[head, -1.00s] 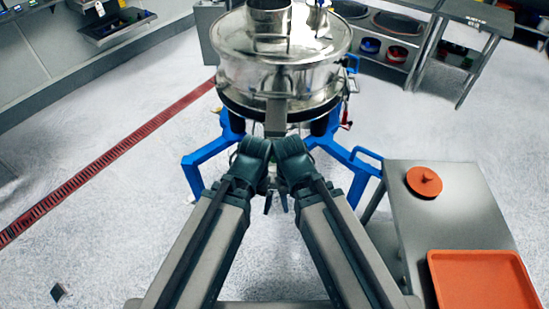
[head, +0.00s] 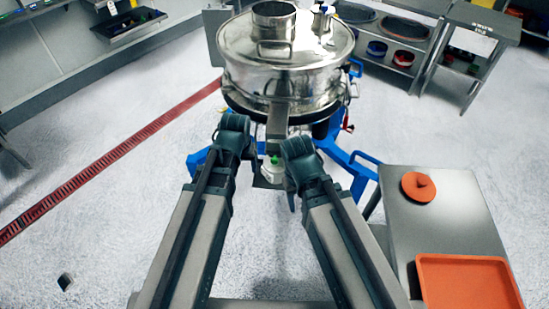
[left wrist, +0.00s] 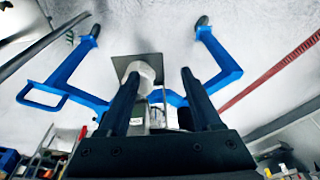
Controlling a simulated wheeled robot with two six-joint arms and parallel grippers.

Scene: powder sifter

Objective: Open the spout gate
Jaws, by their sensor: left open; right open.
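The steel sifter (head: 285,75) stands ahead in the head view, its grey spout (head: 277,125) pointing down at the front. A white container with a green top (head: 272,165) is below the spout. The spout gate cannot be made out clearly. My left gripper (head: 234,135) is left of the spout; its jaws are hidden there. In the left wrist view my left gripper (left wrist: 160,75) is open, with the white container (left wrist: 138,72) and shiny metal (left wrist: 158,115) seen beyond and between the fingers. My right gripper (head: 300,155) is right of the container, its jaws hidden by its arm.
The sifter's blue frame (head: 360,170) spreads around it near the floor. A grey table (head: 440,215) at the right holds an orange lid (head: 418,187) and an orange tray (head: 465,260).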

